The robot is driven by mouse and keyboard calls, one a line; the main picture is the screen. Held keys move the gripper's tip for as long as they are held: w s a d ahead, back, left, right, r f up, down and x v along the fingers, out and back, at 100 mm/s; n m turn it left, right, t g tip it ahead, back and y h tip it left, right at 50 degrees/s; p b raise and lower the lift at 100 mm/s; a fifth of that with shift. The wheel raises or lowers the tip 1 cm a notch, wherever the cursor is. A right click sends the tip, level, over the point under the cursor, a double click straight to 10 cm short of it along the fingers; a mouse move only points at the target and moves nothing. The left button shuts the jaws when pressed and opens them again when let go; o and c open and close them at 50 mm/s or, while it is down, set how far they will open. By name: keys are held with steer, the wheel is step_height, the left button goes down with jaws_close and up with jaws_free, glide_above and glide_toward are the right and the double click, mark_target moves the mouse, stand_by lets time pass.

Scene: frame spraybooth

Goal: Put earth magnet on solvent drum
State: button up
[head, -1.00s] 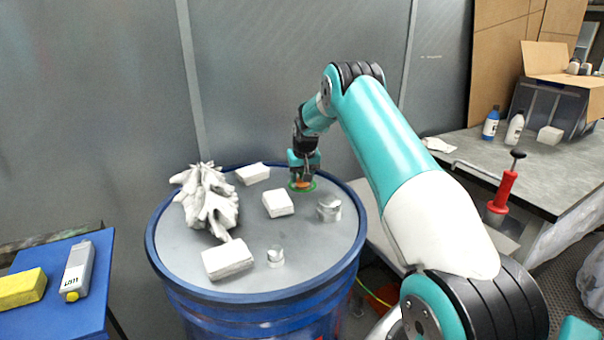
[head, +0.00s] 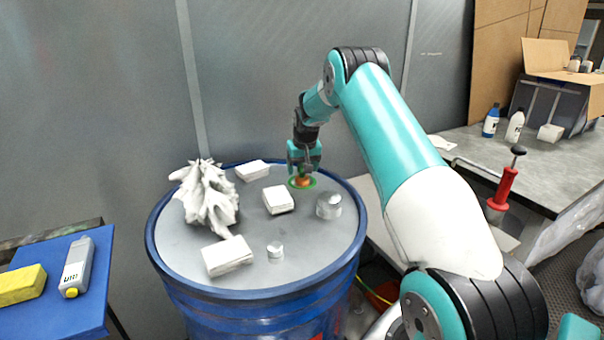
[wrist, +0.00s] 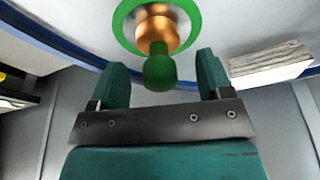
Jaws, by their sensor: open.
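The earth magnet is a green disc with a copper-coloured middle and a green knob (head: 302,182). It sits upright on the lid of the blue solvent drum (head: 178,262), near the lid's far right edge. My gripper (head: 304,171) is just above the magnet, fingers pointing down. In the wrist view the magnet (wrist: 157,40) stands just beyond the two teal fingertips (wrist: 160,65). The fingers are spread apart with nothing between them gripped, and the green knob is near the gap. The drum's rim also shows in the wrist view (wrist: 45,38).
The lid also holds several white blocks (head: 278,200), a crumpled white rag (head: 207,197) and two metal cylinders (head: 328,206). A blue table (head: 92,300) stands at left. A grey bench (head: 470,150) with bottles and a box stands at right. The wall is close behind the drum.

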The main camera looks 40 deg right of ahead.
steer(key=b+v, duration=0.2)
steer(key=v, duration=0.8)
steer(key=s+a+r+n+y, duration=0.1)
steer(key=s+a+r+n, duration=0.15)
steer(key=a, duration=0.55)
steer(key=s+a+r+n+y, duration=0.15)
steer(key=s+a, duration=0.25)
steer(key=a, duration=0.5)
steer(key=s+a+r+n, duration=0.2)
steer(key=s+a, duration=0.1)
steer(key=a, duration=0.5)
steer(key=s+a+n+g+y, duration=0.1)
steer(key=s+a+n, duration=0.1)
steer(key=s+a, duration=0.3)
steer(key=s+a+n+y, duration=0.1)
steer(key=s+a, duration=0.5)
steer(key=s, duration=0.7)
steer(key=s+a+n+g+y, duration=0.1)
steer(key=s+a+n, duration=0.2)
steer(key=s, duration=0.6)
steer(key=a, duration=0.2)
steer(key=shift+s+a+g, duration=0.3)
steer(key=shift+f, duration=0.15)
